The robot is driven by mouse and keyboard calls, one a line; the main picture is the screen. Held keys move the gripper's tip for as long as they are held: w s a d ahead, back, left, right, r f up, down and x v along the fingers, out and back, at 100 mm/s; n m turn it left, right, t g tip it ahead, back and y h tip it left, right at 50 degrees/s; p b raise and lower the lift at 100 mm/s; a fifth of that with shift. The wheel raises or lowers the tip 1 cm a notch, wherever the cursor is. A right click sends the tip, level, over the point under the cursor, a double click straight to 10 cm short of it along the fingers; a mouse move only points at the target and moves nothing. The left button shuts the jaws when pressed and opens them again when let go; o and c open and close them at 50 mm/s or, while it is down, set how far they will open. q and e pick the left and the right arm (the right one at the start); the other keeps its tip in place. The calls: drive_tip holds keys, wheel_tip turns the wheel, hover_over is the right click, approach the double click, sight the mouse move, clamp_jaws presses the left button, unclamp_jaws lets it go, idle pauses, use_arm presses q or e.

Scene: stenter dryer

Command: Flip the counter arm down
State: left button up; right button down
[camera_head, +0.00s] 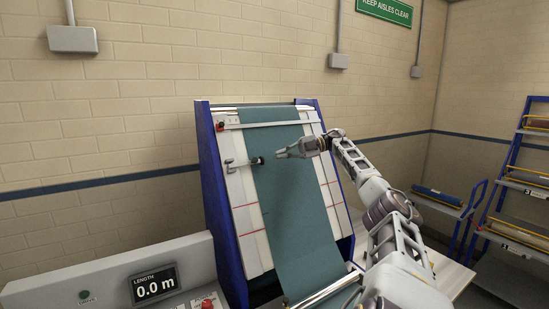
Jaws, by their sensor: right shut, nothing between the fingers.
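The counter arm (242,164) is a short grey lever with a dark round wheel at its right end. It is mounted on the left side of a tilted blue-framed panel, and its wheel is over the left edge of the teal fabric (293,205). I cannot tell whether the wheel touches the fabric. My right gripper (279,154) is shut and empty, with its fingertips just right of the wheel, over the fabric. A small gap shows between them. My left gripper is out of view.
A console with a length display (155,286) reading 0.0 m stands at the lower left. A red knob (220,126) is on the panel's upper left. A blue rack with rolls (520,231) and a small cart (438,198) stand at the right.

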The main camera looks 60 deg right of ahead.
drive_tip(key=shift+s+d+r, duration=0.1)
drive_tip(key=shift+s+d, duration=0.3)
drive_tip(key=shift+s, duration=0.05)
idle(0.4)
